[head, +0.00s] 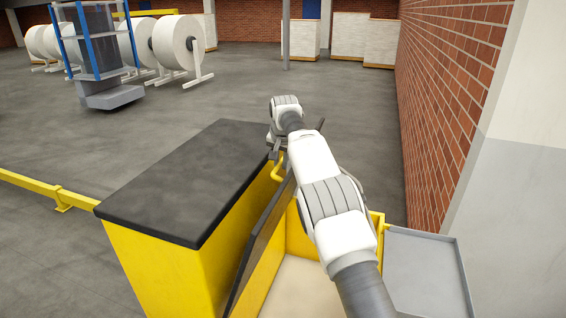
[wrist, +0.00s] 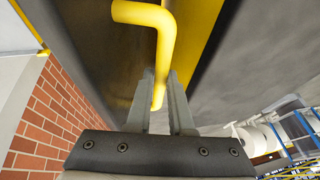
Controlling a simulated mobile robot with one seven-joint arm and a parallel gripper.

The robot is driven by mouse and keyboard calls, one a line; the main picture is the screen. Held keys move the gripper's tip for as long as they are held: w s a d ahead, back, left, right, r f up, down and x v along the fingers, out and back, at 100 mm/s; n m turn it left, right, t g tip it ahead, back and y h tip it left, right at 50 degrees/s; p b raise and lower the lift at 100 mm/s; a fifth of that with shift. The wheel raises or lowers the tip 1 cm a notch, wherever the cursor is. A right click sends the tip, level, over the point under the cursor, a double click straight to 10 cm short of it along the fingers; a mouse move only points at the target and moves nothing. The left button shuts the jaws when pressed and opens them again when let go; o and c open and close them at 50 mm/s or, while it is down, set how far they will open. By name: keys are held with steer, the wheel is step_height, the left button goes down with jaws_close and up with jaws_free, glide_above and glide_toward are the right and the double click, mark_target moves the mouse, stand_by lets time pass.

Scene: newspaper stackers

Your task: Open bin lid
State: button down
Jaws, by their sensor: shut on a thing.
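The bin (head: 378,222) is a yellow box with a pale interior showing, partly hidden behind my arm. Its lid (head: 262,240) is a dark panel that stands raised and steeply tilted beside the yellow cabinet. A yellow bent handle (head: 277,171) is on the lid near its far end; it also shows large in the wrist view (wrist: 153,45). My gripper (wrist: 160,92) is shut on the handle, with one grey finger on each side of the bar. In the head view the fingers are mostly hidden by my wrist.
A yellow cabinet with a black top (head: 195,180) stands directly left of the lid. A grey tray (head: 425,275) is right of the bin, near the brick wall (head: 452,110). A low yellow rail (head: 30,184) runs at left. Paper rolls (head: 176,45) stand far back on open floor.

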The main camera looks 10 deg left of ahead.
steer(key=shift+s+a+f, duration=0.3)
steer(key=shift+f, duration=0.35)
steer(key=c, duration=0.8)
jaws_free()
steer(key=shift+w+a, duration=0.15)
steer(key=shift+d+r, duration=0.3)
steer(key=shift+r, duration=0.35)
steer(key=b+v, duration=0.1)
steer(key=v, duration=1.5)
steer(key=shift+d+r+b, duration=0.1)
steer(key=shift+r+b, duration=0.25)
steer(key=shift+b, duration=0.05)
steer(key=shift+c, duration=0.3)
